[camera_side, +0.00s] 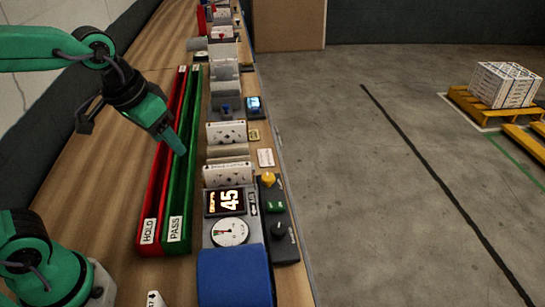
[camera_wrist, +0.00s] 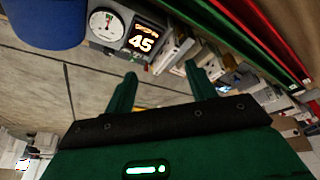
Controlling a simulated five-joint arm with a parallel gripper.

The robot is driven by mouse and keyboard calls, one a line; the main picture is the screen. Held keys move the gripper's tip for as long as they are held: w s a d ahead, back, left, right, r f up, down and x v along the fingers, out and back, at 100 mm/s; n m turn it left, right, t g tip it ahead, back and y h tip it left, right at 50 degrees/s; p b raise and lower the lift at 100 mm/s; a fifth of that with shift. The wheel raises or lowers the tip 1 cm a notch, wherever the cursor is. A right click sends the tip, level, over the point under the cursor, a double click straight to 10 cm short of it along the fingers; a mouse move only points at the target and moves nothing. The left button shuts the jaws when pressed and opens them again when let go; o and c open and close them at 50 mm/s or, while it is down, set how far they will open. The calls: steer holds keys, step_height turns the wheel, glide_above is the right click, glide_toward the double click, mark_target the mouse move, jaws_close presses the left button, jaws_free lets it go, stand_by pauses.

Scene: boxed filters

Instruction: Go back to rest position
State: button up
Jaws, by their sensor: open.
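My gripper (camera_side: 178,146) hangs above the green PASS tray, clear of everything below as far as the side view shows. In the wrist view my gripper (camera_wrist: 165,82) has its two green fingers spread apart with nothing between them. The red HOLD tray (camera_side: 150,207) and the green PASS tray (camera_side: 178,207) lie side by side along the bench. White filter boxes (camera_side: 226,131) stand in a row to the right of the trays.
A display reading 45 (camera_side: 226,201), a dial gauge (camera_side: 230,232) and a blue bin (camera_side: 234,277) stand at the near end. A black control box (camera_side: 279,220) lies along the bench's right edge. Bare wood (camera_side: 110,190) is left of the trays. Boxes on a yellow pallet (camera_side: 505,85) stand on the floor.

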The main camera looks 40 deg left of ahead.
steer(key=s+a+t, duration=0.1)
steer(key=s+a, duration=0.3)
steer(key=s, duration=0.2)
steer(key=shift+a+n+t+y, duration=0.15)
steer(key=shift+n+t+y, duration=0.15)
